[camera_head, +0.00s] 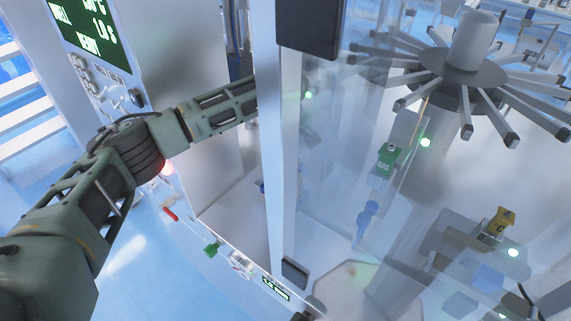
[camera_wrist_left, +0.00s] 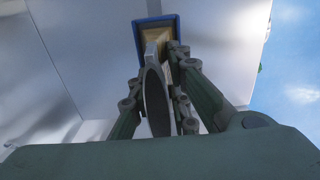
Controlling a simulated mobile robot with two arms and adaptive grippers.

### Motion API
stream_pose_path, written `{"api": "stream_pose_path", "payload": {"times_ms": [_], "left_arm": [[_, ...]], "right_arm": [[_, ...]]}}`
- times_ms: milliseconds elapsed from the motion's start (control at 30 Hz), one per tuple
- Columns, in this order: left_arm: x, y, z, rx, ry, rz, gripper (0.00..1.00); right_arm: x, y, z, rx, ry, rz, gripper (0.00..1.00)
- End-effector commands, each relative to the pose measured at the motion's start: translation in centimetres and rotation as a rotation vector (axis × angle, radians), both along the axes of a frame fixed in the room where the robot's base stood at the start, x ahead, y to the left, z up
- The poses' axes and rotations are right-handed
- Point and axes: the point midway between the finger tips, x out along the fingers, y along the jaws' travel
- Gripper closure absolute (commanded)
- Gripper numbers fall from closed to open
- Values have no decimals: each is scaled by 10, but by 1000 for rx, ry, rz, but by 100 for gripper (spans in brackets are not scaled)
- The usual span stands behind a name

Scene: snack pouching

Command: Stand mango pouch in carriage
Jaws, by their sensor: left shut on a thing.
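In the head view my left arm reaches in from the left, and its gripper end is hidden by the machine's upright panel. In the left wrist view my left gripper (camera_wrist_left: 165,56) is shut on a thin, dark grey pouch (camera_wrist_left: 156,105), seen nearly edge-on between the fingers. Its label is not visible, so I cannot tell that it is mango. Just beyond the fingertips is a blue-rimmed holder (camera_wrist_left: 139,35) with a tan inside, which looks like the carriage. The fingertips overlap its opening in the picture; I cannot tell whether the pouch is inside it. My right gripper is not in view.
A pale upright post (camera_head: 281,150) and a clear panel (camera_head: 335,130) stand right of my left forearm. Behind the panel is a spoked wheel (camera_head: 462,82). A control screen (camera_head: 85,25) is at upper left. Pale walls (camera_wrist_left: 85,50) flank the holder.

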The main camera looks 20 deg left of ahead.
Motion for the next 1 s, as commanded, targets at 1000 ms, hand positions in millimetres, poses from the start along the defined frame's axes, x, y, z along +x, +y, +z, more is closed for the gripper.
{"api": "stream_pose_path", "payload": {"times_ms": [1000], "left_arm": [[0,0,-19,0,-1,-1,74]], "right_arm": [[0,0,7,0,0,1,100]]}}
